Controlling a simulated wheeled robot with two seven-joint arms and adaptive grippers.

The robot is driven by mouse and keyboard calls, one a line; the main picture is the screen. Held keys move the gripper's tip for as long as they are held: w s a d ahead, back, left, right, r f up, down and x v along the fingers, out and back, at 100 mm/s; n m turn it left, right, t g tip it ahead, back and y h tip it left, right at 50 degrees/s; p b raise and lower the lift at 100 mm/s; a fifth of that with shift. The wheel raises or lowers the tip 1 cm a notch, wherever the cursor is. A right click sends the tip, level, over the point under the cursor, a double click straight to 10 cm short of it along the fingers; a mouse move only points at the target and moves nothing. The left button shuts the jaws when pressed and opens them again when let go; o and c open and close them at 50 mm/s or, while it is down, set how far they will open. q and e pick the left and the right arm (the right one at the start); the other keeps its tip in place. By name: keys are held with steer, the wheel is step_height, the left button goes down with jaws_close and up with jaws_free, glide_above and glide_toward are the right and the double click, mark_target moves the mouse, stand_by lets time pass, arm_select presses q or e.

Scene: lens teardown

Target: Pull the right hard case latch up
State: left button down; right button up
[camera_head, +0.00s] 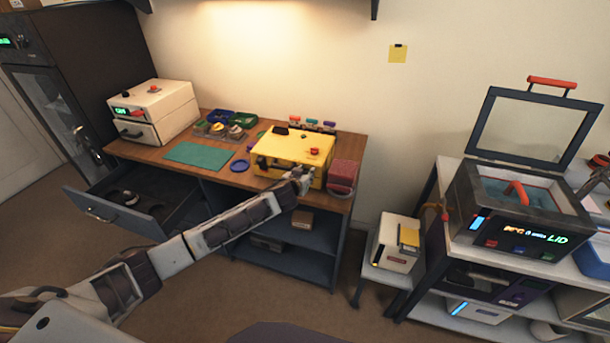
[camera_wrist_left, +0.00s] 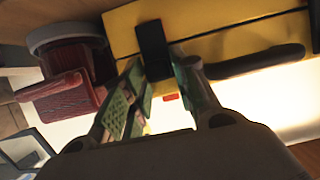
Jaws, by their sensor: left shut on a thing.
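The yellow hard case (camera_head: 290,146) stands closed on the wooden desk, near its right end. My left gripper (camera_head: 301,181) is at the front face of the case, near its right corner. In the left wrist view, the black right latch (camera_wrist_left: 153,48) lies at the fingertips of the left gripper (camera_wrist_left: 160,80), which is shut on it. The tips partly hide its lower end. The case's black handle (camera_wrist_left: 258,62) shows to the right of the fingers in that view. The other latch is not clear. My right gripper is not in view.
A dark red block (camera_head: 342,175) stands just right of the case, close to my gripper. A green mat (camera_head: 199,155) and a blue ring (camera_head: 239,166) lie to the left. A drawer (camera_head: 113,212) stands open below. A white box (camera_head: 397,243) stands right of the desk.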

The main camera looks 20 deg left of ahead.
arm_select(q)
steer(key=shift+r+p, duration=0.55)
steer(key=shift+r, duration=0.45)
steer(key=shift+w, duration=0.1)
steer(key=c, duration=1.2)
jaws_free()
steer(key=shift+c, duration=0.2)
steer(key=shift+s, duration=0.2)
steer(key=v, duration=1.1)
steer(key=shift+s+r, duration=0.15)
steer(key=shift+s, duration=0.25)
